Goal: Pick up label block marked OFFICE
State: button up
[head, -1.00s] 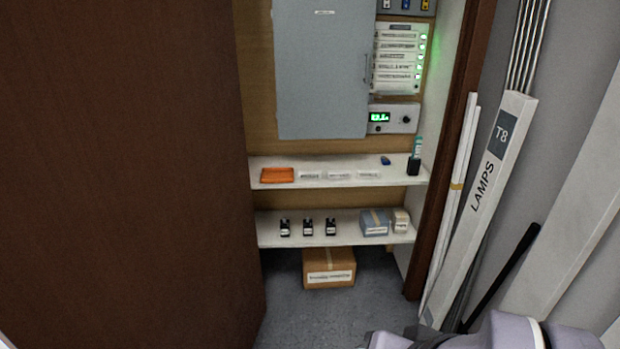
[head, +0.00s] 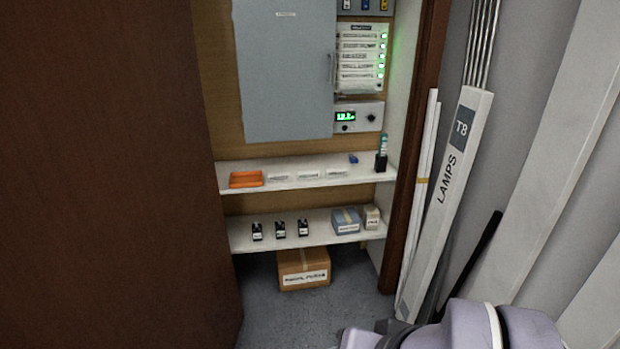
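Three small white label blocks lie in a row on the upper shelf: a left one (head: 279,177), a middle one (head: 308,175) and a right one (head: 337,172). Their lettering is too small to read, so I cannot tell which one is marked OFFICE. They lie right of an orange tray (head: 246,179). A part of my own arm shows at the bottom right, well in front of the shelves. My gripper's fingers are not visible.
The upper shelf (head: 222,183) also holds a blue item (head: 353,159) and a dark cup (head: 381,162). Below are several small black devices and boxes on the lower shelf (head: 239,238), and a carton (head: 304,268) on the floor. A brown door (head: 100,180) flanks the left, a LAMPS box (head: 452,170) the right.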

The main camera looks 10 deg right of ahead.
aim_at(333, 172)
jog(key=i+l+z, duration=0.25)
jog(key=i, duration=1.2)
jog(key=i+j+z, duration=0.15)
jog(key=i+z, duration=0.15)
jog(key=i, duration=1.15)
